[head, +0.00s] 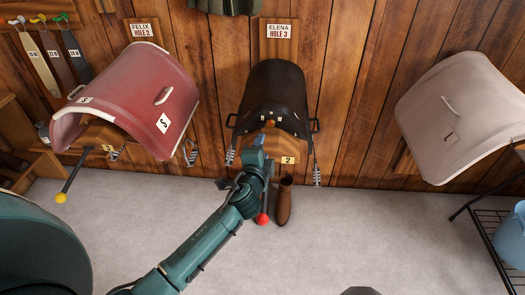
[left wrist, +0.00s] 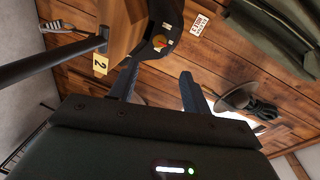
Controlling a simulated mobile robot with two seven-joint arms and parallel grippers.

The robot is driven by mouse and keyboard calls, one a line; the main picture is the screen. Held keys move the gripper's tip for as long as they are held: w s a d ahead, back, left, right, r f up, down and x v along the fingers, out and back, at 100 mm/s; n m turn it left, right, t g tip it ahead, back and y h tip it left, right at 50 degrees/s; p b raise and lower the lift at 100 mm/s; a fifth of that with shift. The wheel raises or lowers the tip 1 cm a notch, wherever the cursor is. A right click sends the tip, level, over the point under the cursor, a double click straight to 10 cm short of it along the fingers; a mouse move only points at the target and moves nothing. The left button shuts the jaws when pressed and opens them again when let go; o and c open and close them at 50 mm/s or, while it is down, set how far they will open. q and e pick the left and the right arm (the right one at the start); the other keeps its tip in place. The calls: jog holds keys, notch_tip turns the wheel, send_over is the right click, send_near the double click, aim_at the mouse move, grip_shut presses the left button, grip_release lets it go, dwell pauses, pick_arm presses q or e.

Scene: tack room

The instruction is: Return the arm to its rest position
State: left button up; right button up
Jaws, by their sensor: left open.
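My left arm (head: 195,255) reaches in from the bottom left of the head view toward the wall. Its left gripper (head: 259,143) is at the front lower edge of the black saddle (head: 277,88) on the middle rack, below the "ELENA HOLE 3" sign (head: 278,31). In the left wrist view the two fingers of the left gripper (left wrist: 161,82) are spread apart with nothing between them. The saddle's dark edge (left wrist: 160,28) is just past the fingers. Whether the gripper touches the saddle or rack, I cannot tell. My right gripper is in neither view.
A red saddle (head: 140,95) hangs at the left, with a yellow-tipped bar below it. A pale saddle (head: 460,110) hangs at the right. A brown boot (head: 284,203) stands beside my left forearm. A blue bucket (head: 512,238) sits on a black rack. Open grey floor lies in front.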

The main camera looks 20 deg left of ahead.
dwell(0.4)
pick_arm(q)
jog(key=s+a+f+n+g, duration=0.2)
jog(key=s+f+n+g, duration=0.15)
jog(key=s, duration=0.45)
jog(key=s+a+f+n+g, duration=0.1)
jog(key=s+f+n+g, duration=0.15)
jog(key=s+n, duration=0.4)
jog(key=s+d+n+g+h, duration=0.25)
jog(key=s+g, duration=0.35)
jog(key=s, duration=1.3)
jog(key=w+d+f+m+t+h, duration=0.1)
jog(key=w+d+f+t+h, duration=0.2)
jog(key=w+d+f+t, duration=0.3)
jog(key=shift+f, duration=0.7)
